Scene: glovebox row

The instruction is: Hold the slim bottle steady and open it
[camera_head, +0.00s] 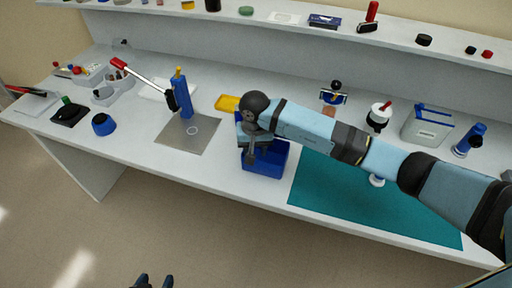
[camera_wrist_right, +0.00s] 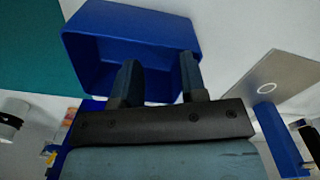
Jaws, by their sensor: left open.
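No bottle can be picked out for certain as the slim one. A white and black upright piece with a red top (camera_head: 379,117) shows behind my right arm. A small white and blue base (camera_head: 377,180) shows below the arm on the teal mat; I cannot tell if they are one thing. A blue cylinder (camera_head: 468,140) stands at the far right. My right gripper (camera_wrist_right: 160,80) is open and empty, its fingers over a blue bin (camera_wrist_right: 100,45), which also shows in the head view (camera_head: 268,162). My left gripper (camera_head: 151,281) is open at the bottom edge, away from the bench.
A blue stand with a red-handled lever (camera_head: 184,98) rises from a grey plate (camera_head: 188,140) left of the bin. The teal mat (camera_head: 330,190) looks mostly bare. A white and blue container (camera_head: 427,127) stands behind it. A shelf with small items runs along the back.

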